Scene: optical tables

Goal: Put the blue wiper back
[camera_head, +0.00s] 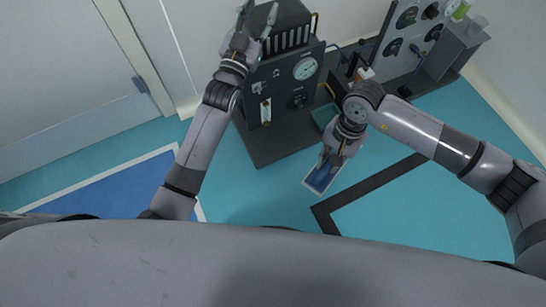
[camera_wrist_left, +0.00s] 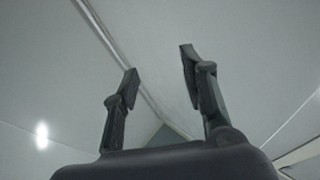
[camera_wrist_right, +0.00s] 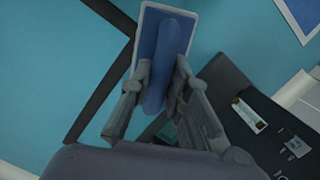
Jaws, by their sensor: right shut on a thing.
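The blue wiper (camera_wrist_right: 168,50) is a long, rounded blue piece held between the fingers of my right gripper (camera_wrist_right: 162,72) in the right wrist view. My right gripper also shows in the head view (camera_head: 334,160), pointing down, and mostly hides the wiper there. Behind the wiper is a small blue rectangle with a white border (camera_head: 319,181), also seen in the right wrist view (camera_wrist_right: 151,30). I cannot tell whether the wiper touches it. My left gripper (camera_head: 258,14) is raised at the top of the head view; its fingers stand apart and empty in the left wrist view (camera_wrist_left: 160,62).
A dark instrument box (camera_head: 283,78) with a gauge stands on a black base left of my right gripper. A grey panel with dials (camera_head: 408,38) is at the upper right. A black floor stripe (camera_head: 370,187) runs beside the small rectangle. A larger white-edged blue area (camera_head: 110,190) lies left.

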